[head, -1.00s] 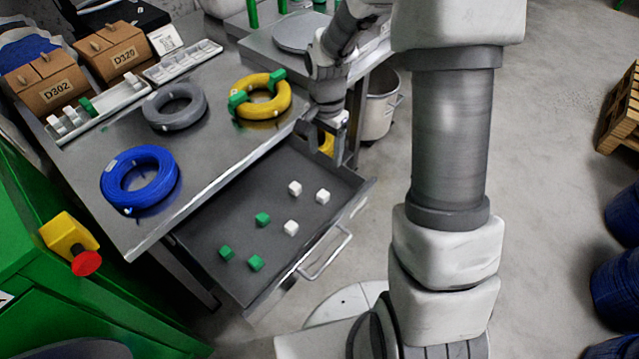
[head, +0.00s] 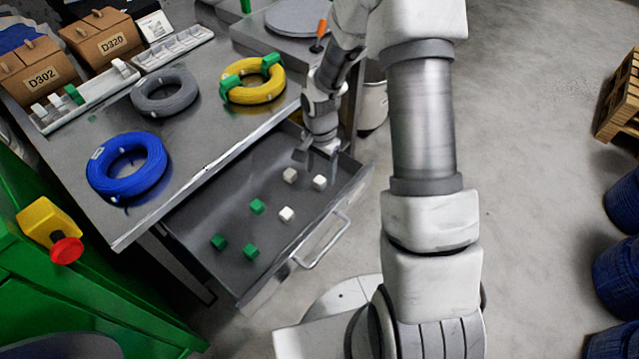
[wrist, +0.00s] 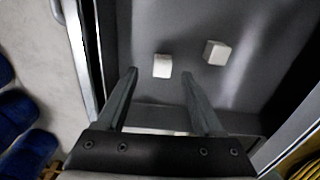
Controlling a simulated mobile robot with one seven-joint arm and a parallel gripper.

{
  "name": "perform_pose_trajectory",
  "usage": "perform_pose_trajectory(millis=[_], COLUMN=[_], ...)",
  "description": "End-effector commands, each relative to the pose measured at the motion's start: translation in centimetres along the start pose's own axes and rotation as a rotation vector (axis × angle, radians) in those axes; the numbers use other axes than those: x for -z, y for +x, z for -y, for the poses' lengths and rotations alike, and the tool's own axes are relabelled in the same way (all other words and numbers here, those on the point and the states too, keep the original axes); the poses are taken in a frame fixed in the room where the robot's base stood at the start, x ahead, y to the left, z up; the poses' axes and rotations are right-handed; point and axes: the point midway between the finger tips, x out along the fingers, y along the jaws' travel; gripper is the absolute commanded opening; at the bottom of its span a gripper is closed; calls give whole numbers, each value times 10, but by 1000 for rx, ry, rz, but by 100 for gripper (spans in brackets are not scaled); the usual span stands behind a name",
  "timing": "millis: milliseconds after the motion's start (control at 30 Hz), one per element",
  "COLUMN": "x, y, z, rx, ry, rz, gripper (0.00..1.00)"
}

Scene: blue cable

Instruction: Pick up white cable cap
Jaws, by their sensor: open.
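Three white cable caps lie in the open drawer in the head view: one at the back (head: 290,175), one to its right (head: 320,182) and one nearer the front (head: 287,214). My gripper (head: 316,153) is over the far end of the drawer, pointing down, near the back two caps. In the wrist view my gripper (wrist: 160,72) is open and empty. One white cap (wrist: 162,66) shows between the fingertips, apparently below them. Another white cap (wrist: 216,52) lies to the right, outside the fingers. The third is not seen there.
Several green caps (head: 257,206) share the drawer (head: 206,206). Blue (head: 127,190), grey (head: 163,104) and yellow (head: 236,94) cable coils lie on the table beside it. The drawer's front wall and handle (head: 324,242) stand close to the caps.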

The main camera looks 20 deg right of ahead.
Motion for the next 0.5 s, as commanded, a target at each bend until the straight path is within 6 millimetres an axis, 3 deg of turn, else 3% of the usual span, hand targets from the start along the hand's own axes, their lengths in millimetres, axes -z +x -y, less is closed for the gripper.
perform_pose_trajectory(millis=[200, 500], x=[1, 1], y=[37, 41], z=[3, 4], rx=[-3, 0], ry=[1, 0], rz=[3, 0], gripper=[69, 67])
